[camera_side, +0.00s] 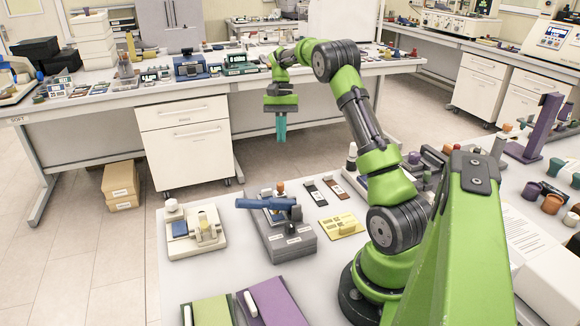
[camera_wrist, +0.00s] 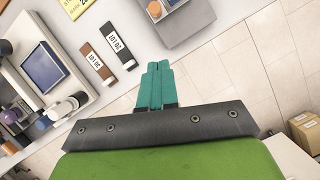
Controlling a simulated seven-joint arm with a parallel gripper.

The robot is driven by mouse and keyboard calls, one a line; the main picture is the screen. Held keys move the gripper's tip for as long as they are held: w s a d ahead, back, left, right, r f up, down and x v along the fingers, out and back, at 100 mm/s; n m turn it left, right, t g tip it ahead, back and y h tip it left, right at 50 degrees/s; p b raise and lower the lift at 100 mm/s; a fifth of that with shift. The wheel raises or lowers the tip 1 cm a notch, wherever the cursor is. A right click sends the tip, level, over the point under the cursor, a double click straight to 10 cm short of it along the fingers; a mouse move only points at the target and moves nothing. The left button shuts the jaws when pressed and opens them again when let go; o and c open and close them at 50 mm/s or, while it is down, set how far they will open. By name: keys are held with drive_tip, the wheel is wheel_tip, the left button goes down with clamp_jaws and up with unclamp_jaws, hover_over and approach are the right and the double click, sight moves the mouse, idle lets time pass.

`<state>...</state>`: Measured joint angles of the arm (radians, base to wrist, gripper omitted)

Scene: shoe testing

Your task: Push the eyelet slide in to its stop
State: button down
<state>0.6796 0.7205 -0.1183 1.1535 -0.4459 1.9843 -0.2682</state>
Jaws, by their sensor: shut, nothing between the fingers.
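My gripper (camera_side: 281,139) is shut and empty, with its teal fingers pointing down. It hangs in the air beyond the far edge of the near bench, apart from everything. In the wrist view its fingertips (camera_wrist: 158,66) lie side by side. I cannot tell for sure which part is the eyelet slide. A grey fixture (camera_side: 288,246) with a blue lever (camera_side: 262,204) and an orange-brown knob stands on the bench. A beige fixture (camera_side: 208,240) with a blue pad (camera_side: 179,229) and a white knob stands to its left.
Two labelled strips, black (camera_side: 315,194) and brown (camera_side: 338,189), lie right of the grey fixture, with a yellow card (camera_side: 341,225) in front. Green (camera_side: 207,311) and purple (camera_side: 272,307) panels lie at the front. A device with a blue square (camera_wrist: 43,68) shows in the wrist view.

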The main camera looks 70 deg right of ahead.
drive_tip(key=a+f+n, duration=0.1)
drive_tip(key=f, duration=0.2)
drive_tip(key=a+f+n, duration=0.1)
drive_tip(key=f, duration=0.2)
drive_tip(key=a+f, duration=0.1)
drive_tip(key=f, duration=0.2)
drive_tip(key=shift+w+a+n+g, duration=0.1)
drive_tip(key=shift+a+n+g, duration=0.05)
drive_tip(key=shift+n+g, duration=0.2)
drive_tip(key=shift+s+a+r, duration=0.2)
drive_tip(key=shift+s+a, duration=0.4)
drive_tip(key=shift+a, duration=0.25)
drive_tip(key=shift+s+a, duration=0.5)
drive_tip(key=shift+a, duration=0.1)
drive_tip(key=shift+s+a, duration=0.6)
